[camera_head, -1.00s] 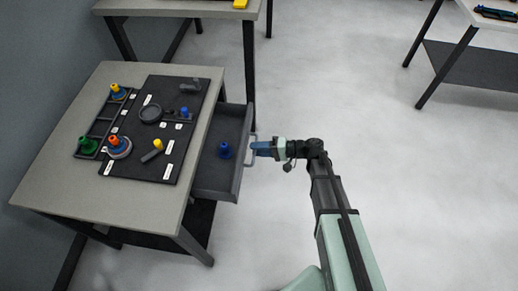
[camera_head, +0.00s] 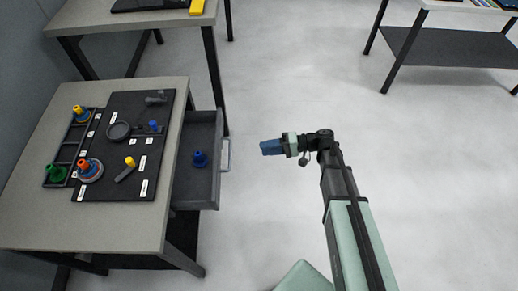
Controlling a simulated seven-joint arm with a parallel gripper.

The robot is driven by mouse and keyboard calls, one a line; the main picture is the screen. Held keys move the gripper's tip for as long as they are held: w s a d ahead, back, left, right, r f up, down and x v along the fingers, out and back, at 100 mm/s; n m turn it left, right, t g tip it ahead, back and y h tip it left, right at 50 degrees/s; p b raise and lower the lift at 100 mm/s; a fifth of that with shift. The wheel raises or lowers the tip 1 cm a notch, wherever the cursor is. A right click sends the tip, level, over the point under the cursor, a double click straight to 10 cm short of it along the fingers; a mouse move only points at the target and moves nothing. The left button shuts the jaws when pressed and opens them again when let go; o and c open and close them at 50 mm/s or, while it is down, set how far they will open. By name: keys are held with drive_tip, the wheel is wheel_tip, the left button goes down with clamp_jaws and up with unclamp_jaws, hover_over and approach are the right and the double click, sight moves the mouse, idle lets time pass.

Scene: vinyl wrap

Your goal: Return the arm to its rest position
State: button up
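My gripper (camera_head: 264,148) is at the end of my arm, over the bare floor to the right of the open drawer. It is apart from the drawer handle (camera_head: 225,154), with a clear gap between them. The blue fingers point left. They are too small to tell whether they are open or shut, and I see nothing held in them. My arm reaches up from the lower right of the view.
The drawer (camera_head: 206,190) stands open from the grey table (camera_head: 60,222), with a blue knobbed piece (camera_head: 200,159) inside. A black board (camera_head: 105,187) with several coloured pieces lies on top. Other tables (camera_head: 130,27) stand behind. Floor on the right is clear.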

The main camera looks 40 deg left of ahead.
drive_tip(key=shift+w+d, duration=0.25)
idle(0.6)
drive_tip(key=d+f+m+t+h, duration=0.2)
drive_tip(key=d+f+t+h, duration=0.25)
drive_tip(key=d+f, duration=0.7)
drive_tip(key=d+f+m+t+h, duration=0.25)
drive_tip(key=d+f+h, duration=0.45)
drive_tip(key=d, duration=0.7)
drive_tip(key=s+d+f+m+g, duration=0.1)
drive_tip(key=s+d+f, duration=0.1)
drive_tip(key=s+d, duration=0.3)
drive_tip(key=s+d+f+m+g, duration=0.1)
drive_tip(key=s+d+f, duration=0.2)
drive_tip(key=d, duration=1)
drive_tip(key=s+d+f+m, duration=0.2)
drive_tip(key=s+d+f, duration=0.1)
drive_tip(key=s+d, duration=0.4)
drive_tip(key=shift+s+d+g, duration=0.25)
drive_tip(key=shift+d+g, duration=0.15)
drive_tip(key=shift+d, duration=0.65)
drive_tip(key=shift+o, duration=0.4)
drive_tip(key=shift+d+m+y, duration=0.25)
drive_tip(key=shift+d, duration=0.1)
